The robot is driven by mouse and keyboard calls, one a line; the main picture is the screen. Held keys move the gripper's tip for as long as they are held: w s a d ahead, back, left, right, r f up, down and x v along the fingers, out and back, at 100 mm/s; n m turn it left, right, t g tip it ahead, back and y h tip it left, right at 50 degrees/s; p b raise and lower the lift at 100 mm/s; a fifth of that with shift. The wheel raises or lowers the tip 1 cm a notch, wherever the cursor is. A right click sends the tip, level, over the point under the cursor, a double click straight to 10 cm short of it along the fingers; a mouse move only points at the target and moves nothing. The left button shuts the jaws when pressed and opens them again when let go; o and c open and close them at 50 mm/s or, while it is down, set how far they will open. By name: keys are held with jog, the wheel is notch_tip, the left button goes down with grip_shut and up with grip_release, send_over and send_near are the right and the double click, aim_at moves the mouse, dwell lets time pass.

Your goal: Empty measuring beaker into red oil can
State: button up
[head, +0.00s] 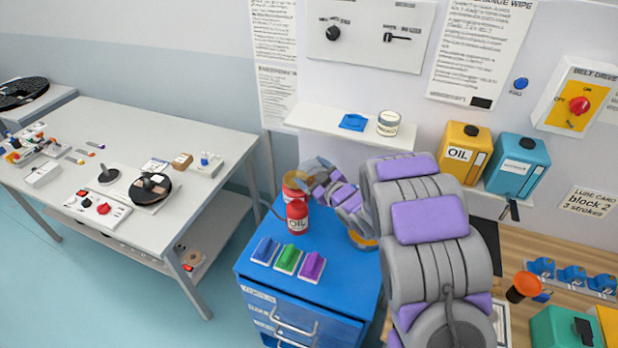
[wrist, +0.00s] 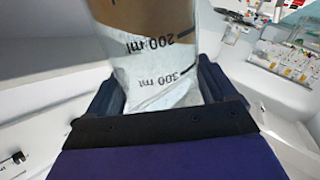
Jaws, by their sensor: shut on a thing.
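The red oil can (head: 297,217), labelled OIL, stands upright on the blue cabinet. My gripper (head: 306,182) is just behind and above it in the head view. The gripper is shut on the measuring beaker (head: 291,184), which shows amber there and is partly hidden. In the wrist view the clear beaker (wrist: 170,65) sits between the fingers of my gripper (wrist: 163,88). Its 200 ml and 300 ml marks read upside down, and brown liquid fills the part toward the top of that picture. I cannot tell the beaker's exact tilt or whether it touches the can.
Blue, green (head: 288,260) and purple blocks lie at the front of the cabinet top (head: 335,285). A white shelf (head: 345,127) holds a blue item and a tin (head: 388,123). Yellow (head: 462,150) and blue-green (head: 517,165) cans stand right. My arm hides the cabinet's right side.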

jog(key=shift+n+b, duration=0.4)
jog(key=shift+b, duration=0.1)
jog(key=b, duration=0.1)
jog(key=a+n+h+b, duration=0.1)
jog(key=shift+a+f+n+b, duration=0.2)
jog(key=shift+f+n+b, duration=0.1)
jog(key=shift+f, duration=0.05)
jog(key=shift+d+f+n+b, duration=0.3)
jog(key=shift+d+n+b, duration=0.15)
jog(key=shift+b, duration=0.6)
jog(key=a+n+h+b, duration=0.1)
jog(key=b, duration=0.1)
jog(key=shift+s+f+n+b, duration=0.1)
jog(key=shift+f+n+b, duration=0.15)
jog(key=shift+f+b, duration=0.15)
jog(key=shift+f+n+h+b, duration=0.5)
jog(key=shift+f+n+b, duration=0.1)
jog(key=shift+b, duration=0.65)
jog(key=shift+a+f+b, duration=0.15)
jog(key=shift+b, duration=0.35)
jog(key=shift+s+a+f+n+h+b, duration=0.15)
jog(key=shift+a+f+n+h+b, duration=0.15)
jog(key=shift+f+n+b, duration=0.55)
jog(key=shift+s+a+f+n+h+b, duration=0.1)
jog(key=shift+a+f+n+h+b, duration=0.25)
jog(key=shift+b, duration=1)
dwell(1.4)
